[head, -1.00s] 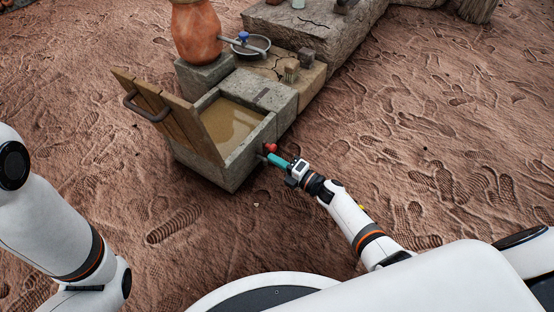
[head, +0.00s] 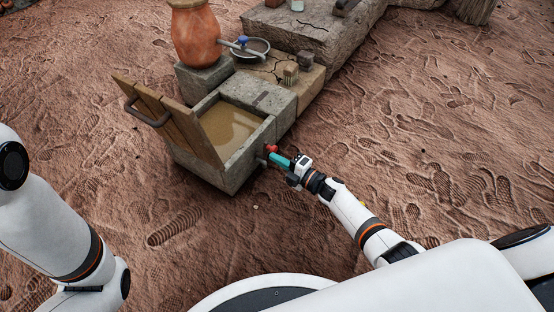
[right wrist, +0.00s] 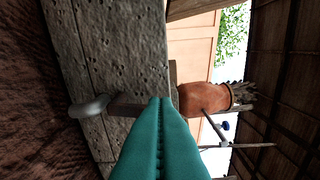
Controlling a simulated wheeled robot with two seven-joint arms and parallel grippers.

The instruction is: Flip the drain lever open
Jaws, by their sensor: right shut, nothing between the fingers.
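The drain lever shows as a small red-tipped piece (head: 271,148) on the outer right wall of the stone basin (head: 240,167), near its top edge. My right gripper (head: 275,159) has its teal fingers shut and empty, right beside and just below the red tip. I cannot tell whether they touch it. In the right wrist view the closed fingertips (right wrist: 166,100) point at the stone wall (right wrist: 110,60), and a grey spout (right wrist: 88,108) sticks out left of them. No red shows there. My left gripper is out of view.
The basin holds muddy water (head: 228,124), and a wooden lid with a handle (head: 165,115) leans open at its left. A clay pot (head: 193,33) and a bowl (head: 252,48) stand behind. The ground to the right is clear.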

